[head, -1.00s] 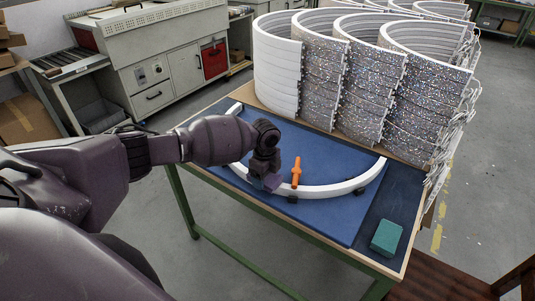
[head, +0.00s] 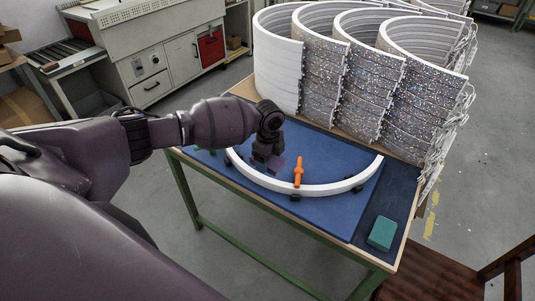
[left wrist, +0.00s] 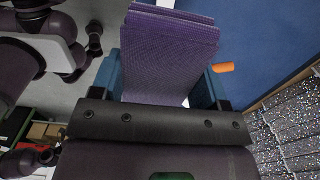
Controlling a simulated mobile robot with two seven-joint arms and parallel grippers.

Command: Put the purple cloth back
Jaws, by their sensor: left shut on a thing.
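The folded purple cloth (head: 278,164) is in my left gripper (head: 268,158), above the blue mat (head: 325,215) inside the curve of the white arc (head: 325,189). In the left wrist view the cloth (left wrist: 168,55) shows as a flat layered stack between the blue fingers of my left gripper (left wrist: 165,80), which is shut on it. Whether the cloth's underside touches anything is hidden. My right gripper does not show.
An orange tool (head: 298,171) stands by the arc, just right of the cloth. A teal block (head: 382,233) lies at the table's front right corner. Tall stacked glitter arcs (head: 370,85) fill the back of the table. The mat in front of the arc is clear.

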